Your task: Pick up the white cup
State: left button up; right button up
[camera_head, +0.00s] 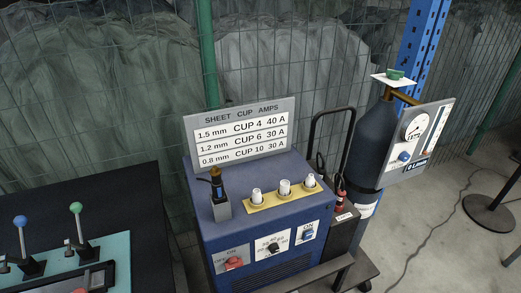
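Three small white cups stand upright in a row on a yellow strip (271,202) on top of a blue machine (240,229). The left cup is here (257,195), the middle cup (284,187) beside it, and the right cup (310,181) nearest the cart. They look alike at this size, and any markings are too small to read. Neither of my grippers shows in the head view.
A torch (217,184) stands in a grey holder left of the cups. A sign (243,132) rises behind them. A dark gas cylinder (372,145) with a gauge panel (415,132) stands right. A panel with levers (76,222) is left. Wire fence is behind.

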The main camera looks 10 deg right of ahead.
aim_at(284, 185)
jog(key=z, duration=0.4)
jog(key=k+j+z, duration=0.15)
jog(key=j+z, duration=0.15)
jog(key=k+j+z, duration=0.15)
jog(key=j+z, duration=0.15)
jog(key=k+j+z, duration=0.65)
jog(key=k+j, duration=1.25)
jog(key=k+j+u, duration=0.15)
jog(key=i+l+u, duration=0.1)
jog(key=u, duration=0.25)
jog(key=l+u, duration=0.2)
jog(key=u, duration=0.15)
jog(key=i+l+u, duration=0.1)
jog(key=u, duration=0.25)
jog(key=i+l+u, duration=0.1)
jog(key=l+u, duration=0.3)
jog(key=l, duration=1.05)
jog(key=l+u, duration=0.4)
jog(key=l, duration=1.1)
jog(key=k+l, duration=0.1)
jog(key=l, duration=0.75)
jog(key=k+l, duration=0.1)
jog(key=l, duration=1.6)
jog(key=k, duration=0.05)
